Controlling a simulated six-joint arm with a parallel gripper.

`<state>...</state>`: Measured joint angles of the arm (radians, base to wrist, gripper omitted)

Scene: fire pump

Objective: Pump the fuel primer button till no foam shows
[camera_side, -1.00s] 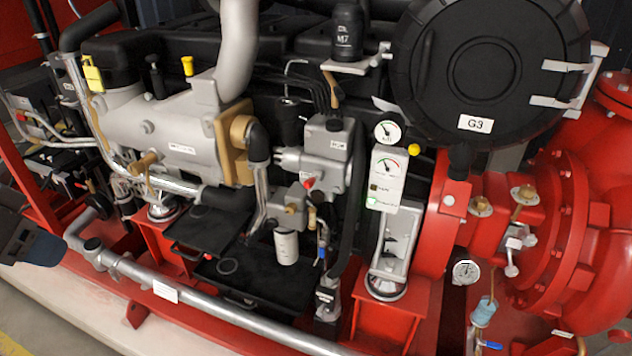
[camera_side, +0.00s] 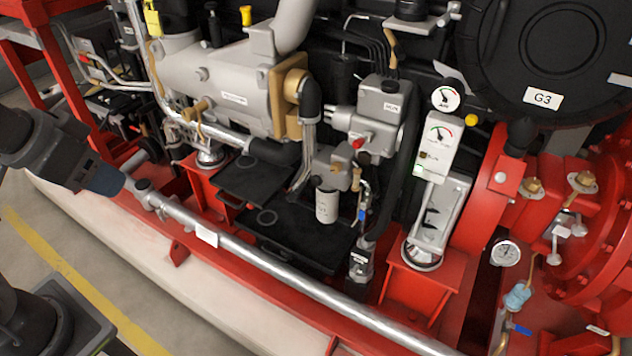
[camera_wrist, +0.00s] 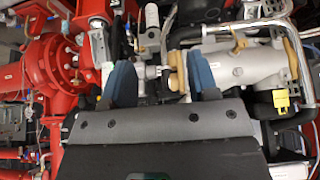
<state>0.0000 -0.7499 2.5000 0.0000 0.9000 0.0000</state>
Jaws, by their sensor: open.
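A grey fuel block (camera_side: 385,118) stands mid-engine in the side view, with a red knob (camera_side: 358,143) on its lower left front. I cannot tell for sure whether this knob is the primer button. A white filter (camera_side: 326,205) hangs below and left of it. No foam can be made out at this size. My gripper shows at the left of the side view, in front of the skid and well apart from the block. In the wrist view, the two blue fingers of my gripper (camera_wrist: 160,78) are spread, with nothing held between them.
A long silver pipe (camera_side: 265,272) runs along the front of the red skid. Gauges (camera_side: 445,99) and a white panel (camera_side: 438,148) stand right of the block. The round black G3 housing (camera_side: 542,45) is at upper right.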

